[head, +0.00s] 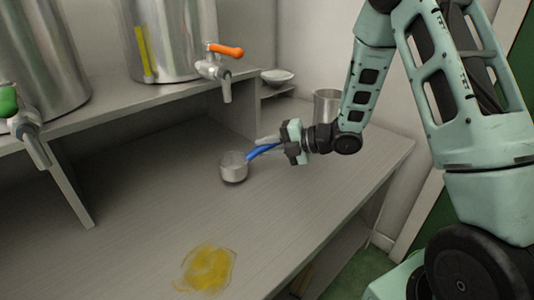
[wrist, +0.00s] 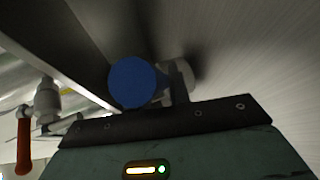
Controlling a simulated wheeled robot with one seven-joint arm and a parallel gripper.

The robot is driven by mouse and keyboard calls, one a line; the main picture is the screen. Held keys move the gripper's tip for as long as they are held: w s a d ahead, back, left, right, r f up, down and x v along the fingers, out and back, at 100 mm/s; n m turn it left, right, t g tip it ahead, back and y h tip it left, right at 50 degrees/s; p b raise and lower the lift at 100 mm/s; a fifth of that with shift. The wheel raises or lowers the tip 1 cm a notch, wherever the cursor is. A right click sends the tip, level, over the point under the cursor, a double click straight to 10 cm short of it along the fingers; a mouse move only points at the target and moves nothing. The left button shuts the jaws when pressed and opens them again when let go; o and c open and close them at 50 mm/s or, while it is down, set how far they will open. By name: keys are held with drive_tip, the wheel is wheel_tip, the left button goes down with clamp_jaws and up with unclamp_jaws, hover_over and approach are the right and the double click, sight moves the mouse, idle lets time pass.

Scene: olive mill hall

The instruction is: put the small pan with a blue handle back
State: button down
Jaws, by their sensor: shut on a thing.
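The small pan (head: 233,168) is a silver metal cup with a blue handle (head: 262,151). My gripper (head: 278,144) is shut on the blue handle, to the right of the cup. The pan looks upright, over the grey bench; I cannot tell if it touches the surface. In the wrist view the blue handle (wrist: 136,82) shows end-on in front of my gripper, with part of the pan (wrist: 178,74) behind it.
The grey bench (head: 150,235) bears a yellow oily puddle (head: 210,268). A raised shelf (head: 110,108) carries steel tanks with an orange-handled tap (head: 225,50) and a green-handled tap (head: 8,101). A metal container (head: 326,105) and a white dish (head: 277,76) stand at the back right.

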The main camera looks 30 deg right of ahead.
drive_tip(key=shift+f, duration=0.6)
drive_tip(key=shift+f, duration=0.15)
drive_tip(key=c, duration=1.3)
unclamp_jaws()
